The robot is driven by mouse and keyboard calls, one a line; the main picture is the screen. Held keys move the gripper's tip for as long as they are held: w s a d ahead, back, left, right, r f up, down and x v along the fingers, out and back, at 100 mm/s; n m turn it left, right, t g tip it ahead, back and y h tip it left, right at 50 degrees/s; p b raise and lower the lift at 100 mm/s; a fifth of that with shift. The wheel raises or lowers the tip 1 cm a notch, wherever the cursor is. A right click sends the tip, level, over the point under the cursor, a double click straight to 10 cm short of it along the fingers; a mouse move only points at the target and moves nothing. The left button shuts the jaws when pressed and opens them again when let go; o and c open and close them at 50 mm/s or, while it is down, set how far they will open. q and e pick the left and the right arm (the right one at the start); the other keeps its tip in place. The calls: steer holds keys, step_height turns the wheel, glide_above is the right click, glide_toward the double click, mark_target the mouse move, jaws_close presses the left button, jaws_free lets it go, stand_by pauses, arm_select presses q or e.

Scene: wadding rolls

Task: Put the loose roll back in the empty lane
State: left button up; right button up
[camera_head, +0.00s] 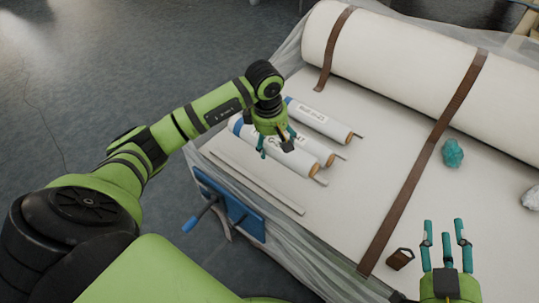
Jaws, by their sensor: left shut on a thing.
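Several white labelled rolls lie side by side on the pale padded surface (345,195). The back roll (325,120) is clear of my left gripper. The front roll (298,160) has a blue band at its left end and lies under my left gripper (277,146). A middle roll (318,148) is partly hidden between them. My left gripper points down and is shut on a roll, which looks like the front one. I cannot tell if that roll is lifted. The empty lane is not clearly visible. My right gripper (444,243) is open and empty at the lower right.
A pale strip (258,182) lies along the near edge, above a blue clamp (228,205). A huge white roll (410,60) with brown straps lies behind. A teal lump (452,153), a brown block (400,259) and a whitish lump (531,198) are at right.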

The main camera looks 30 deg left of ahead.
arm_select(q)
steer(key=shift+s+a+f, duration=0.25)
steer(key=shift+s+f, duration=0.05)
steer(key=shift+s, duration=0.25)
steer(key=shift+f, duration=0.25)
step_height(320, 180, down, 4)
steer(key=shift+r+b, duration=0.25)
steer(key=shift+b, duration=0.4)
arm_select(e)
step_height(320, 180, up, 9)
steer(key=s+a+n+t+y, duration=0.1)
steer(key=s+a+t+y, duration=0.1)
steer(key=t+y, duration=0.1)
steer(key=shift+f+t, duration=0.15)
steer(key=shift+t, duration=0.55)
arm_select(q)
steer(key=shift+f, duration=0.1)
arm_select(e)
steer(key=shift+a+r, duration=0.15)
steer(key=shift+r, duration=0.05)
